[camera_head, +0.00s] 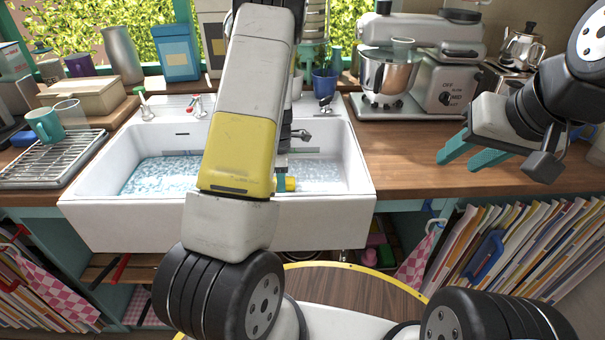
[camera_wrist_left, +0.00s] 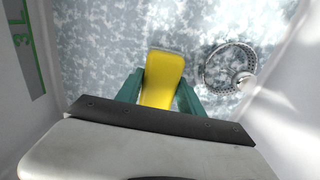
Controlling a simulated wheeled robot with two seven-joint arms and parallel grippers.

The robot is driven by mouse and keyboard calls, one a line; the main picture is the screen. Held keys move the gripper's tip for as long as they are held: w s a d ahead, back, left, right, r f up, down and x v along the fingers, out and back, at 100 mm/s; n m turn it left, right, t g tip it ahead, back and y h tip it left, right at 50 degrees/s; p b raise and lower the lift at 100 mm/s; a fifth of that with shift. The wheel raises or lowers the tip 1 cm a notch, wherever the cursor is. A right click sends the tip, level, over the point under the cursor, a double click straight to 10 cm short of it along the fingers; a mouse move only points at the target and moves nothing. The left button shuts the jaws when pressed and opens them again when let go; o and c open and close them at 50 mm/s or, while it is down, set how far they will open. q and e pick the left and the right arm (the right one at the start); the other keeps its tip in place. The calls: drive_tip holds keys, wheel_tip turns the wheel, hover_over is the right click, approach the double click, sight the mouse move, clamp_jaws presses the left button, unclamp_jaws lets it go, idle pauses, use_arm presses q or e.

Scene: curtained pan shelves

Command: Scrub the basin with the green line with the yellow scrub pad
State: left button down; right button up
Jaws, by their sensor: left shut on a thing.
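The white basin (camera_head: 125,222) is set into the counter, with a speckled blue-white, water-like surface on its floor. My left arm hides its middle. In the left wrist view, a green line (camera_wrist_left: 39,45) with lettering runs along the basin's left wall. My left gripper (camera_wrist_left: 160,88) is inside the basin, shut on the yellow scrub pad (camera_wrist_left: 163,77). The pad points toward the basin floor; I cannot tell whether it touches. A bit of the pad (camera_head: 290,184) shows beside my arm in the head view. My right gripper (camera_head: 458,160) is open and empty above the counter at right.
A round drain strainer (camera_wrist_left: 229,67) lies right of the pad. A tap (camera_head: 298,134) stands at the basin's back. A wire rack (camera_head: 50,160) with a teal mug (camera_head: 45,126) is at left. A stand mixer (camera_head: 420,65) stands behind the right counter (camera_head: 400,180), which has clear room.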

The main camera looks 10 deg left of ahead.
sight(291, 180)
use_arm(q)
drive_tip(key=shift+w+d+r, duration=0.2)
drive_tip(key=shift+d, duration=0.5)
drive_tip(key=shift+w+d+r, duration=0.2)
drive_tip(key=shift+d, duration=0.5)
wheel_tip(291, 180, up, 22)
idle(0.6)
idle(0.5)
